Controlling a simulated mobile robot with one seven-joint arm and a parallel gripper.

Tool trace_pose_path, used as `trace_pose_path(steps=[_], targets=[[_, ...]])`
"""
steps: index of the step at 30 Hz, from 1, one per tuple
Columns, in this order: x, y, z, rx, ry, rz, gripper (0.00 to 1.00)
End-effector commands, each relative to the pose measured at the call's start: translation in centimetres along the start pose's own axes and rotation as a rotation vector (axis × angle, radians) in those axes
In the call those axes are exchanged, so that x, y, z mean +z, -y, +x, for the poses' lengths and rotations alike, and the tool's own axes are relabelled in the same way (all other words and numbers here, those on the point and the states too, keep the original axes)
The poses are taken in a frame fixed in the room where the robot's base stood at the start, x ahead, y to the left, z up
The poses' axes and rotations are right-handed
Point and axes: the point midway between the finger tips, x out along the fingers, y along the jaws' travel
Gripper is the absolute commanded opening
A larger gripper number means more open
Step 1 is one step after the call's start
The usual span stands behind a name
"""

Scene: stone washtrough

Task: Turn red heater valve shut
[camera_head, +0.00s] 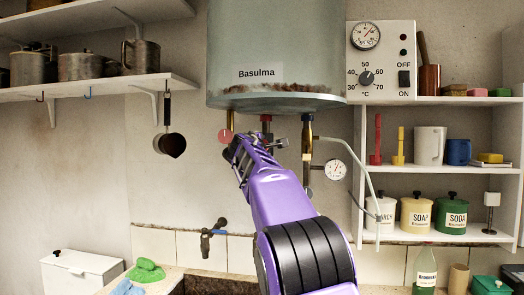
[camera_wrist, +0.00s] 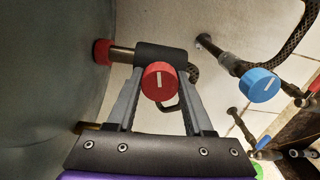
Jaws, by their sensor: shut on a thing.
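The red heater valve's round knob (camera_wrist: 160,80) shows in the wrist view between my fingers, its white mark running along the picture's height. It sits by a dark sleeve on a short brass pipe, whose red collar (camera_wrist: 102,52) meets the heater. My gripper (camera_wrist: 162,85) is shut on the knob, one finger on each side. In the head view my gripper (camera_head: 254,145) is just under the heater (camera_head: 275,60), below a red collar (camera_head: 266,119). There the gripper hides the held knob, and the contact cannot be seen.
A red disc (camera_head: 225,136) hangs on a brass pipe left of my gripper. Another brass pipe (camera_head: 307,130) and a gauge (camera_head: 335,170) are to the right. A blue knob (camera_wrist: 259,84) and hoses lie nearby.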

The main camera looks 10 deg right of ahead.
Motion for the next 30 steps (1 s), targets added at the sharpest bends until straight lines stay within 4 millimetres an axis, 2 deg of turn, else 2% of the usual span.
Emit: trace_pose_path(steps=[12,29,30], targets=[[-0.01,0.09,0.0,-0.001,0.0,0.198,0.0],[0.0,0.05,0.0,-0.001,0.001,0.228,0.0],[0.0,0.05,0.0,-0.001,0.001,0.228,0.55]])
